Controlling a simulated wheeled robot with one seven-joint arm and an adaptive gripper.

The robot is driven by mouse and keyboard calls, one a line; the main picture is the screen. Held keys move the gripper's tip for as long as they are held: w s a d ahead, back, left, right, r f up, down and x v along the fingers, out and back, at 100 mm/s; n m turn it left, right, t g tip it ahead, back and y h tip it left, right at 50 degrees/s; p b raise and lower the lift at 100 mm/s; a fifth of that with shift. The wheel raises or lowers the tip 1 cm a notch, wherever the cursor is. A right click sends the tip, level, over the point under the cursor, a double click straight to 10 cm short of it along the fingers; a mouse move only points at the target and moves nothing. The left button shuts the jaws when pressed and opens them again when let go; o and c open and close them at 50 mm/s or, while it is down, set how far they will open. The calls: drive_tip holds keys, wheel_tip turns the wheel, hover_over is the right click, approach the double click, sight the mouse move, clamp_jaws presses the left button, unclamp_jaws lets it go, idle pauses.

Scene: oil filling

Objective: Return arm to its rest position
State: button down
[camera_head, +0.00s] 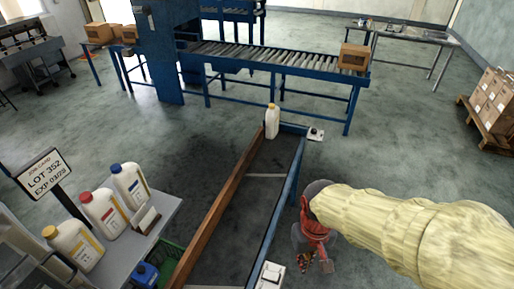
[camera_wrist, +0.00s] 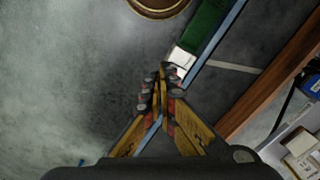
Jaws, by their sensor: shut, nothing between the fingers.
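My arm, in a pale yellow sleeve, reaches in from the right of the head view. My gripper (camera_head: 306,262) points down at its end, to the right of the conveyor's blue rail. The wrist view shows its yellow and dark fingers (camera_wrist: 163,80) closed together at the tips, with nothing between them. Part of the gripper is hidden behind the red and grey wrist in the head view.
A low conveyor frame (camera_head: 206,238) runs beside my gripper, with a white bottle (camera_head: 272,121) at its far end. Several bottles stand on the left table (camera_head: 166,205). A roller conveyor (camera_head: 270,55) is behind. Floor to the right is mostly open, with a pallet of boxes (camera_head: 492,100).

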drive_tip(key=s+d+r+m+t+b, duration=0.1)
drive_tip(key=s+d+r+t+b, duration=0.1)
drive_tip(key=r, duration=0.4)
drive_tip(key=s+d+r+m+t+b, duration=0.1)
drive_tip(key=d+r+t+b, duration=0.1)
drive_tip(key=r, duration=0.4)
drive_tip(key=shift+s+d+t, duration=0.4)
drive_tip(key=shift+d+t, duration=0.5)
drive_tip(key=shift+d, duration=0.15)
